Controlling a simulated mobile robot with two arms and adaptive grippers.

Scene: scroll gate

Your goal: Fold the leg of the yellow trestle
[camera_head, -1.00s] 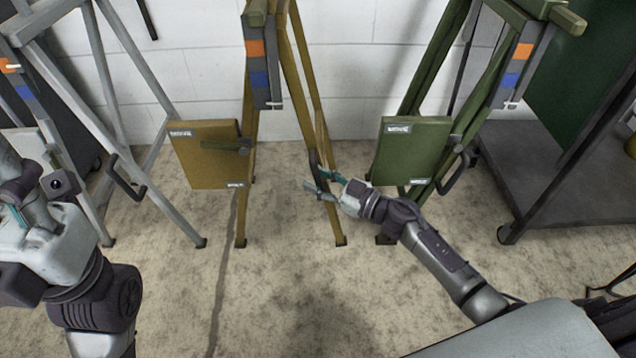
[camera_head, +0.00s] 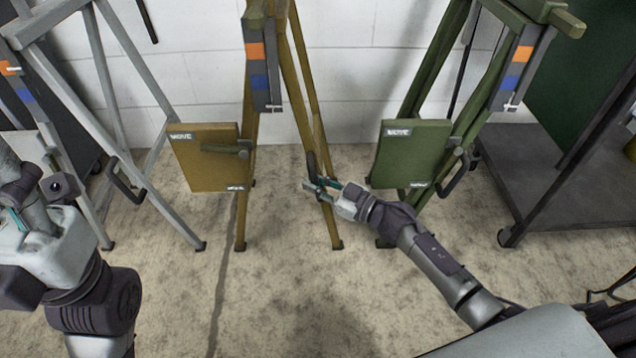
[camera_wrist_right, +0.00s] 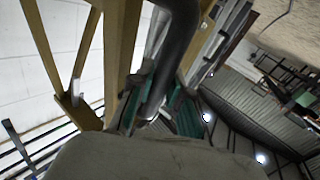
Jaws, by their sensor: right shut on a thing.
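The yellow trestle (camera_head: 300,90) stands upright in the middle of the head view, its legs spread on the floor. A dark handle (camera_head: 311,165) is on its right leg. My right gripper (camera_head: 318,188) is at that leg, shut on the handle. The right wrist view shows the dark handle (camera_wrist_right: 172,55) between the teal fingers, with yellow bars (camera_wrist_right: 115,60) beside it. My left gripper (camera_head: 20,212) is at the left edge, away from the yellow trestle; its fingers are not clear.
A yellow panel (camera_head: 205,160) hangs at the left leg of the yellow trestle. A grey trestle (camera_head: 115,75) stands to the left and a green trestle (camera_head: 435,65) to the right. A dark cart (camera_head: 545,175) is at the far right. The front floor is clear.

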